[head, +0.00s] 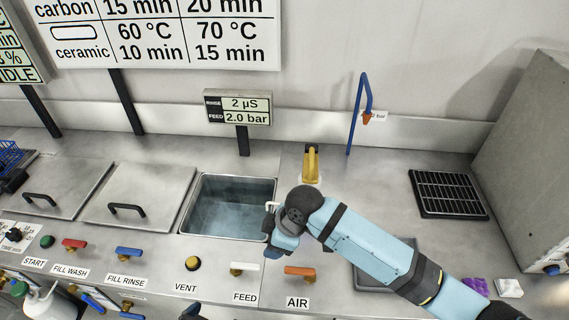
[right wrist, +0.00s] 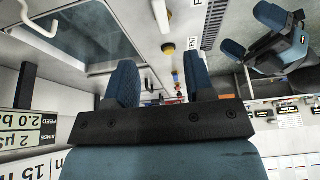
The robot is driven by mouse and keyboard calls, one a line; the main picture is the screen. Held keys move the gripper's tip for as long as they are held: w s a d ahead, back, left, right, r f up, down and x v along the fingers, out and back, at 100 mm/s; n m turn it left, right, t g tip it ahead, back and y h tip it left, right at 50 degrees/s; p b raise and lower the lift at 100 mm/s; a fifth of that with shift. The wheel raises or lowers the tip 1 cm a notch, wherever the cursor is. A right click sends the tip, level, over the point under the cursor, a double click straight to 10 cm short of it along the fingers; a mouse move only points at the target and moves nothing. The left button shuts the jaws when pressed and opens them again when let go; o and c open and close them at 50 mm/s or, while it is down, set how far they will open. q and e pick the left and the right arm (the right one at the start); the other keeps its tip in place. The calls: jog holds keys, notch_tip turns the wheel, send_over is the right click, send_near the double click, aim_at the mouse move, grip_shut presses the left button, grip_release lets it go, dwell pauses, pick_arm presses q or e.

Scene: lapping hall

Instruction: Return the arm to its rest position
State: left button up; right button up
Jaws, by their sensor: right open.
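My right arm comes in from the lower right in the head view. Its gripper (head: 272,232) hangs over the right edge of the open water tank, partly hidden behind the wrist. In the right wrist view its two blue fingers (right wrist: 163,85) stand apart with nothing held between them. My left gripper (right wrist: 250,32) shows at the upper right of the right wrist view, its blue fingers apart and apparently empty. In the head view only a dark tip of it (head: 191,312) shows at the bottom edge.
The water-filled tank (head: 188,228) has closed lids (head: 150,190) to its left. Valve handles, including the orange AIR one (head: 300,271), line the front. A yellow-handled nozzle (head: 311,163), blue bent pipe (head: 361,95) and black grate (head: 447,216) stand behind. A grey tray (head: 368,275) lies partly under my arm.

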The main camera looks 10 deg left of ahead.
jog(key=s+d+f+m+t, duration=0.3)
jog(key=s+d+m, duration=0.2)
jog(key=d, duration=0.3)
jog(key=s+d+f+m+t+h+p, duration=0.1)
jog(key=s+d+f+m+t, duration=0.3)
jog(key=d, duration=0.5)
jog(key=s+d+f+m+t, duration=0.3)
jog(key=s+d+m+t, duration=0.1)
jog(key=d, duration=0.5)
jog(key=s+m, duration=0.1)
jog(key=s, duration=0.1)
jog(key=shift+s+f+m+p, duration=0.15)
jog(key=shift+s+m+p, duration=0.25)
